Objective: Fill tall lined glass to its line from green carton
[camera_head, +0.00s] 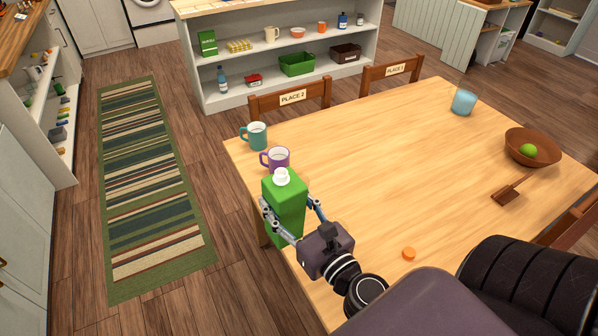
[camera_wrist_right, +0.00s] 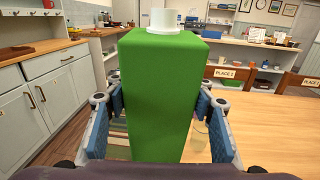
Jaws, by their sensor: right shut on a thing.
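The green carton (camera_head: 284,195) with a white cap stands upright between the fingers of my right gripper (camera_head: 290,208), at the table's near-left edge. In the right wrist view the carton (camera_wrist_right: 160,90) fills the middle, with blue finger pads against both sides. I cannot tell whether its base touches the table. In that view a pale see-through shape (camera_wrist_right: 200,137), perhaps the glass, shows partly behind the carton's lower right side; no line can be made out. No tall lined glass shows clearly in the head view. My left gripper is not in view.
A purple mug (camera_head: 278,158) is just behind the carton, with a teal mug (camera_head: 256,135) beyond. A light-blue cup (camera_head: 463,103), brown bowl (camera_head: 531,148) with a green ball, brown wooden utensil (camera_head: 510,191) and orange disc (camera_head: 408,254) are on the table (camera_head: 390,165). Its middle is clear.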

